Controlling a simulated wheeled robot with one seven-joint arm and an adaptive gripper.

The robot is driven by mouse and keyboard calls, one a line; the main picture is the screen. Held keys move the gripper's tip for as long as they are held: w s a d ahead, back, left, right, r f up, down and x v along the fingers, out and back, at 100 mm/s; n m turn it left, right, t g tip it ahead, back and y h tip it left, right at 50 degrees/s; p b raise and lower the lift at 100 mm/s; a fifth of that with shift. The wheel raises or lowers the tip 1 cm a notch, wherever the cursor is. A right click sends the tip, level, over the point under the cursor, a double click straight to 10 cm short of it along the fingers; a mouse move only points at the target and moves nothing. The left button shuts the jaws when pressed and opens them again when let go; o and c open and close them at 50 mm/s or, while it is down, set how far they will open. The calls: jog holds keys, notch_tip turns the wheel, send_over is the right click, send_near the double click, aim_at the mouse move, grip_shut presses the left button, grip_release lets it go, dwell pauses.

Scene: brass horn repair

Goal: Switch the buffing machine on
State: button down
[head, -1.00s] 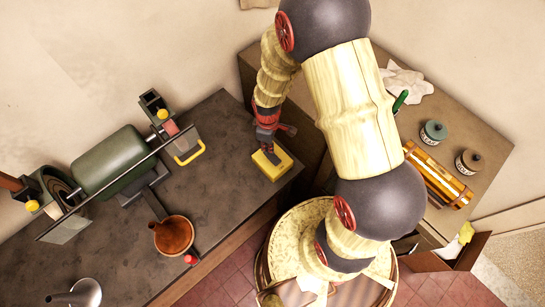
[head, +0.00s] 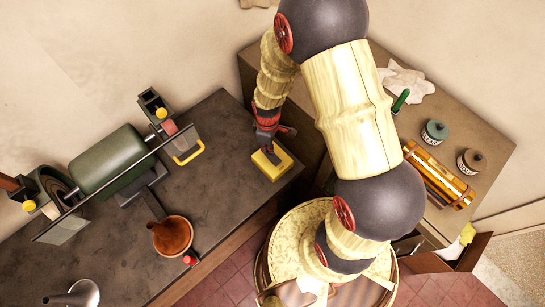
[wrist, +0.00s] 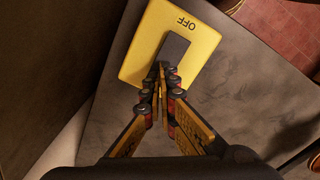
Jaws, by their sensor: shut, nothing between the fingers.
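The buffing machine (head: 108,160) stands at the left on the dark workbench, a green motor body with a wheel at each end. A yellow switch box (head: 272,163) lies at the bench's right end. In the wrist view the yellow switch plate (wrist: 205,45) shows the word OFF and a dark rocker (wrist: 172,50) in its middle. My gripper (wrist: 162,70) is shut and empty, its fingertips at the near end of the rocker. Whether they touch it I cannot tell. In the head view my gripper (head: 272,154) hides part of the box.
A brown pot (head: 172,235) and a metal funnel-like piece (head: 80,294) stand on the workbench (head: 225,135). A side cabinet (head: 455,145) at the right holds jars, a cloth and a brass-coloured tube. The bench between machine and switch is clear.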

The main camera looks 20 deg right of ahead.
jog(key=shift+f, duration=0.4)
jog(key=shift+r+p, duration=2.15)
jog(key=shift+r, duration=1.4)
